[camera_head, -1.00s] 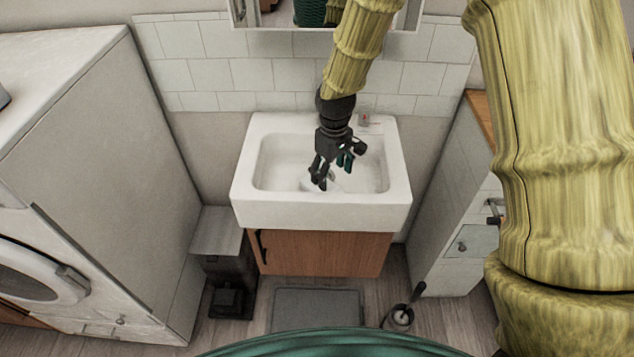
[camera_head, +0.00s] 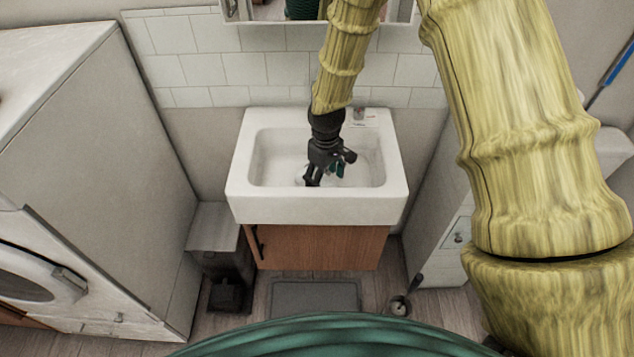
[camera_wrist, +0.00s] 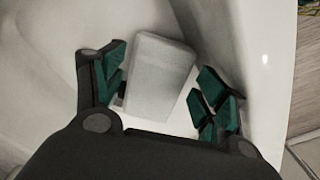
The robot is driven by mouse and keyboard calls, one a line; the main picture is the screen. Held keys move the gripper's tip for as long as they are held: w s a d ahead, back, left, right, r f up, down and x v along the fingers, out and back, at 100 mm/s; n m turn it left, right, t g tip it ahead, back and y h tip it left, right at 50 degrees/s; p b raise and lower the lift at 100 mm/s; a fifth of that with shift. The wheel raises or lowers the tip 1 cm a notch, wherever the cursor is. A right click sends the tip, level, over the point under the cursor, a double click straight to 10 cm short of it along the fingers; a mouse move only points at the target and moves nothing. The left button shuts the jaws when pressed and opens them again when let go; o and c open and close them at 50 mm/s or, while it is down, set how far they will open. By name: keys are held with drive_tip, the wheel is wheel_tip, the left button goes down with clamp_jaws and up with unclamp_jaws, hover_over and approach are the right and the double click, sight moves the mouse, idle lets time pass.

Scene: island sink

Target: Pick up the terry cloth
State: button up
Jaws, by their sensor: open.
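The terry cloth (camera_wrist: 158,75) appears to be the pale grey-white folded rectangle lying in the sink basin in the wrist view. My gripper (camera_wrist: 160,95) is open, with its green-padded fingers on either side of the cloth. The left finger is close to or touching the cloth's left edge; a small gap shows at the right. In the head view my gripper (camera_head: 324,174) is down inside the white sink (camera_head: 310,210). There the cloth is mostly hidden behind the fingers.
The basin wall (camera_wrist: 245,60) rises close to my right finger in the wrist view. A mirror cabinet (camera_head: 300,14) hangs above. A washing machine (camera_head: 40,265) stands left, a white cabinet (camera_head: 437,215) right.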

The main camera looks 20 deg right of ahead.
drive_tip(key=shift+f+p, duration=0.3)
drive_tip(key=shift+f, duration=1.6)
drive_tip(key=c, duration=0.7)
drive_tip(key=shift+c, duration=0.2)
drive_tip(key=shift+r, duration=0.1)
